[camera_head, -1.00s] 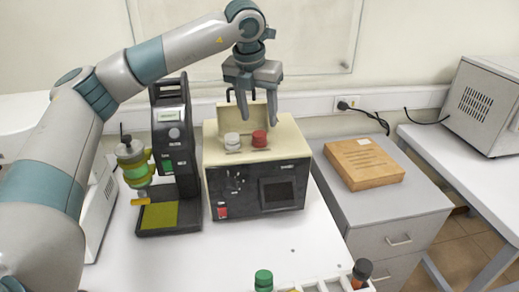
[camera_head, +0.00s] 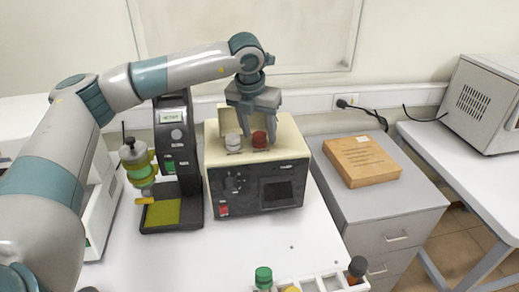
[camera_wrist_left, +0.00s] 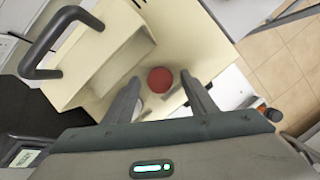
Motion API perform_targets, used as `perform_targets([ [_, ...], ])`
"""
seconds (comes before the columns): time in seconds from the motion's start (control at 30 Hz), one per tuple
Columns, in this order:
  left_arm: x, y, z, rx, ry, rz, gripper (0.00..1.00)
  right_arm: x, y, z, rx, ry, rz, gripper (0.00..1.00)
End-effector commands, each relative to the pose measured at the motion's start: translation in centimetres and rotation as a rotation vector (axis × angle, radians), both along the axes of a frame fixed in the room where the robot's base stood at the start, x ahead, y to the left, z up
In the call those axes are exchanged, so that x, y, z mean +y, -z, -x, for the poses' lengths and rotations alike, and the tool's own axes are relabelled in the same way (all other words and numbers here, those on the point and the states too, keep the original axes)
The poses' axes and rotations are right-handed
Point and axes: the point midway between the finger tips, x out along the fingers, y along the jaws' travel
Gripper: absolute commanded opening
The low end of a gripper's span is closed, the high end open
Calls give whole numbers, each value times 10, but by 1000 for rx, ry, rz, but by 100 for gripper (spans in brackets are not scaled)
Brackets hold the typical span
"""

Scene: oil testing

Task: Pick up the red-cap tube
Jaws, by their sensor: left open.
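The red-cap tube (camera_head: 259,139) stands in the top of the cream and black machine (camera_head: 242,185), and only its cap shows. My left gripper (camera_head: 256,126) is open and points down just above the caps. In the left wrist view, the round red cap (camera_wrist_left: 160,80) sits between the two spread fingertips, with a gap on each side. I cannot tell whether the fingers are level with the cap or higher. A white cap (camera_head: 233,141) stands just left of the red one, close to a finger. My right gripper is out of view.
The machine's raised lid and black handle (camera_wrist_left: 60,40) are close behind the gripper. A black stand device (camera_head: 175,150) is at the left. A white rack (camera_head: 325,284) with several capped tubes is at the front. A wooden box (camera_head: 362,160) lies on the cabinet at the right.

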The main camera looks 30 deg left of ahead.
Motion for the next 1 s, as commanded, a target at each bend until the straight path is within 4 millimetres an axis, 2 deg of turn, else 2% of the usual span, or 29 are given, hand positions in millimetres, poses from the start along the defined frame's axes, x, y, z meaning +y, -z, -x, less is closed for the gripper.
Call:
perform_targets([
  [0.13,0,0,0,0,0,0,52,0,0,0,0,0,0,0],
  [0.3,0,0,0,0,0,0,11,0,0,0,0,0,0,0],
  [0.37,0,0,0,0,0,0,0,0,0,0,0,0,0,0],
  [0.77,0,-5,-1,-2,-1,0,0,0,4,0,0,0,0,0],
  [1.0,-1,-32,-1,-5,0,1,0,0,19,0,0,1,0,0],
])
